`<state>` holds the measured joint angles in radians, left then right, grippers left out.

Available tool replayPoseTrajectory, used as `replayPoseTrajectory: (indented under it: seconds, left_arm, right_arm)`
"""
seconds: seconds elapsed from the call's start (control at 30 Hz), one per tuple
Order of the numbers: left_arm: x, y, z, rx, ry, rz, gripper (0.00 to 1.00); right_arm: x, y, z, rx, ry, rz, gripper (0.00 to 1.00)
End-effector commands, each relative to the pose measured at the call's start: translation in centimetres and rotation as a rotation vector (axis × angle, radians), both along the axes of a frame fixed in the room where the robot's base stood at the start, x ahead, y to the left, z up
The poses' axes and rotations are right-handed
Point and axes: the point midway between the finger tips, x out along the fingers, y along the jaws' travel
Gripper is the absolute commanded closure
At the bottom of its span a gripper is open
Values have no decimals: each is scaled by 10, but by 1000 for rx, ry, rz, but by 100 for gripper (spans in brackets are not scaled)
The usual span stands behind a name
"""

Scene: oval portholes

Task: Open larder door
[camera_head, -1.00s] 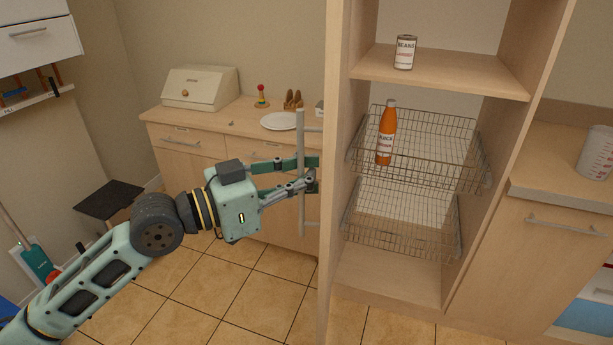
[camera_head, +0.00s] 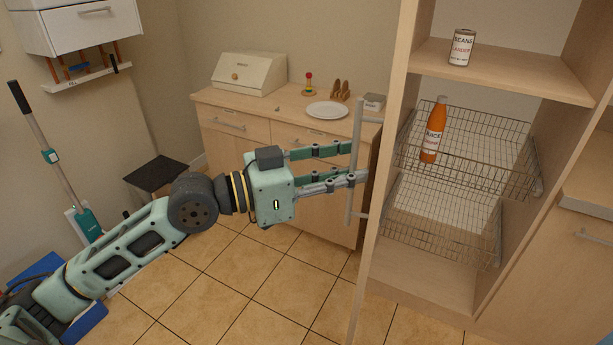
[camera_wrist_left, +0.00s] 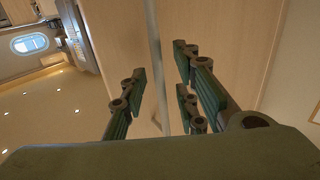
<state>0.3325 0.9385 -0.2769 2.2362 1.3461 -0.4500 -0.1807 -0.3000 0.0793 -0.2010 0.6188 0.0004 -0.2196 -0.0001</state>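The larder door (camera_head: 371,245) stands swung open and shows nearly edge-on in the head view, at the left of the larder. Its long grey vertical handle (camera_head: 356,120) is on the side facing my left arm. My left gripper (camera_head: 361,163) is at the handle with its fingers spread apart and its tips close to the bar. In the left wrist view the handle (camera_wrist_left: 153,40) runs between the open fingers (camera_wrist_left: 162,88), with gaps on both sides, in front of the wooden door panel (camera_wrist_left: 225,40). My right gripper is not in view.
Inside the larder are wire baskets (camera_head: 475,150), an orange juice bottle (camera_head: 433,135) and a beans can (camera_head: 461,48). A counter with a bread box (camera_head: 249,74) and a plate (camera_head: 327,110) stands behind my left gripper. Tiled floor (camera_head: 240,280) is clear below the arm.

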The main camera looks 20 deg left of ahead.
Motion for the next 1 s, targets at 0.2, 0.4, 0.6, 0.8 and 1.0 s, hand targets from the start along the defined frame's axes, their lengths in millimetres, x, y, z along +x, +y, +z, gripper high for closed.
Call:
replayPoseTrajectory:
  seconds: [0.2,0.4,0.6,0.8,1.0]
  left_arm:
    - [-21,23,-3,7,6,1,72]
    - [-33,38,-2,3,6,1,72]
    - [-45,50,-1,-2,6,0,72]
    - [-57,64,-1,-3,4,0,72]
    - [-66,74,-1,-1,4,-3,72]
  right_arm:
    - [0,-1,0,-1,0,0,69]
    - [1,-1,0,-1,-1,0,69]
    - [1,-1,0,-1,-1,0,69]
    - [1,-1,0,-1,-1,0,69]
    - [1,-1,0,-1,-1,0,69]
